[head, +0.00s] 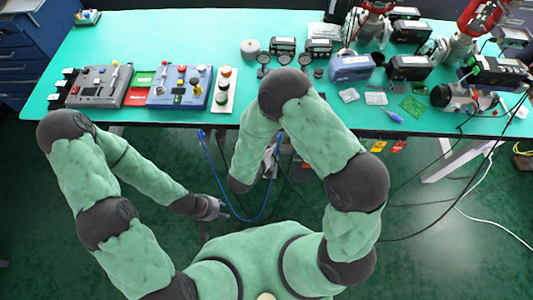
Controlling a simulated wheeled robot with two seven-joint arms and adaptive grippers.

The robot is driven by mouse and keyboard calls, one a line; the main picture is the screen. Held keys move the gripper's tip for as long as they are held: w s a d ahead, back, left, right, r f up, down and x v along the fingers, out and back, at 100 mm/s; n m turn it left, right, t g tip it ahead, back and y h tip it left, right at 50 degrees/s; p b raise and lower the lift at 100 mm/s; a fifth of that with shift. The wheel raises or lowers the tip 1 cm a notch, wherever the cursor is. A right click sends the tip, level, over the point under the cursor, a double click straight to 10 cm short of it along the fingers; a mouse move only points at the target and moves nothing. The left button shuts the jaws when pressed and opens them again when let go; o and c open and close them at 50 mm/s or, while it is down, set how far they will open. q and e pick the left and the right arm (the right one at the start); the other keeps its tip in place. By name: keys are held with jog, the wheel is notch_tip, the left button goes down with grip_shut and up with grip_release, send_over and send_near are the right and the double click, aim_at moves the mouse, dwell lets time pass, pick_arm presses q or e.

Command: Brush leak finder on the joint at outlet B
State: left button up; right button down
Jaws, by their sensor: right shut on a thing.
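My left gripper (216,208) is low in front of the bench, over the floor. It is small and dark here, and its finger gap cannot be made out. My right gripper (270,160) is partly hidden behind my own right arm, just below the bench's front edge. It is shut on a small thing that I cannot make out. A valve assembly with a grey body and red parts (466,97) stands at the bench's right end. Outlet B, its joint and a leak finder brush cannot be told apart at this size.
The green bench (180,45) has a clear middle and back left. Control boxes (180,86) stand at the front left, and several instruments (351,67) crowd the right. A blue hose (222,180) hangs in a loop before the bench. Dark cables trail on the right.

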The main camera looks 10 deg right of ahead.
jog(key=shift+w+d+f, duration=0.15)
jog(key=shift+w+d, duration=0.25)
dwell(0.9)
jog(key=shift+s+d+b, duration=0.2)
jog(key=shift+d+b, duration=0.05)
jog(key=shift+b, duration=0.1)
dwell(0.3)
jog(key=shift+w+a, duration=0.2)
jog(key=shift+w, duration=0.05)
dwell(0.5)
jog(key=shift+a, duration=0.1)
jog(key=shift+a+p+v, duration=0.15)
jog(key=shift+p+v, duration=0.6)
jog(key=shift+v, duration=0.65)
jog(key=shift+a+p+v, duration=0.15)
jog(key=shift+p+v, duration=0.55)
jog(key=shift+v, duration=0.75)
jog(key=shift+w+f, duration=0.1)
jog(key=shift+f, duration=0.1)
